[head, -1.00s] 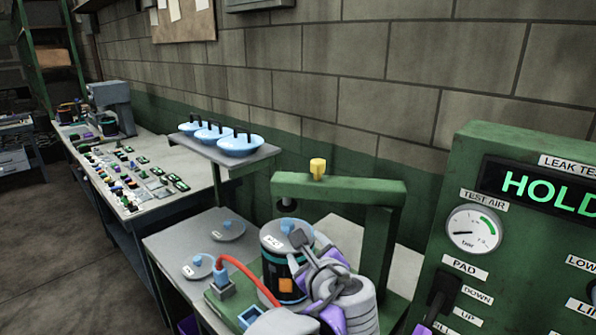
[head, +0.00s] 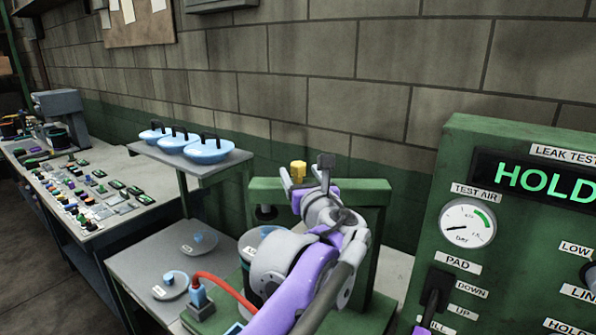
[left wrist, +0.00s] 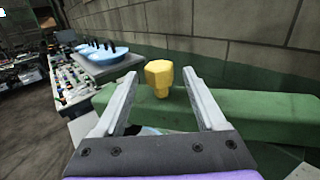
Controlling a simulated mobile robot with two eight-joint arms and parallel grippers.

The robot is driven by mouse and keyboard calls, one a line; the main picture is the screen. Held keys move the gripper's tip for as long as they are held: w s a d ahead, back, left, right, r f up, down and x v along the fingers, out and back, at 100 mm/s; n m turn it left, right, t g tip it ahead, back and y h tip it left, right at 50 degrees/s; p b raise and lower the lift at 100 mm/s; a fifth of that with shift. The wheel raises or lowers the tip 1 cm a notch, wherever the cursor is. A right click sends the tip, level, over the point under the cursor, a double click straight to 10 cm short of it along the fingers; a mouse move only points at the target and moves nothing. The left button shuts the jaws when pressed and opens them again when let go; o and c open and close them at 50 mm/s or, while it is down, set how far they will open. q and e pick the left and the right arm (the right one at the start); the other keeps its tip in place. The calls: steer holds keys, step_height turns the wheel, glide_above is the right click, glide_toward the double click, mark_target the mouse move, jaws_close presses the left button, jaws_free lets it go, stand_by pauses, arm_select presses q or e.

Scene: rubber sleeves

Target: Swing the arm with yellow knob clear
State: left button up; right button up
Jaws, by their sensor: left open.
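The green swing arm (head: 362,193) lies level across the top of its green post, and its yellow knob (head: 298,171) stands upright on it. My left gripper (head: 306,168) is raised at the knob, its fingers open. In the left wrist view the yellow knob (left wrist: 159,76) shows between the open fingertips of the left gripper (left wrist: 159,79), with a gap on each side. The green arm (left wrist: 240,112) runs off to the right there. The canister under the arm is mostly hidden behind my left arm. My right gripper does not show clearly.
The leak test panel (head: 455,150) reads HOLD and stands close on the right. A shelf (head: 205,168) with several blue lidded dishes is at the left. A red hose (head: 222,288) curves below. The block wall (head: 380,60) is behind.

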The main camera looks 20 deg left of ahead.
arm_select(q)
steer(key=shift+x, duration=1.3)
jaws_close()
stand_by(0.5)
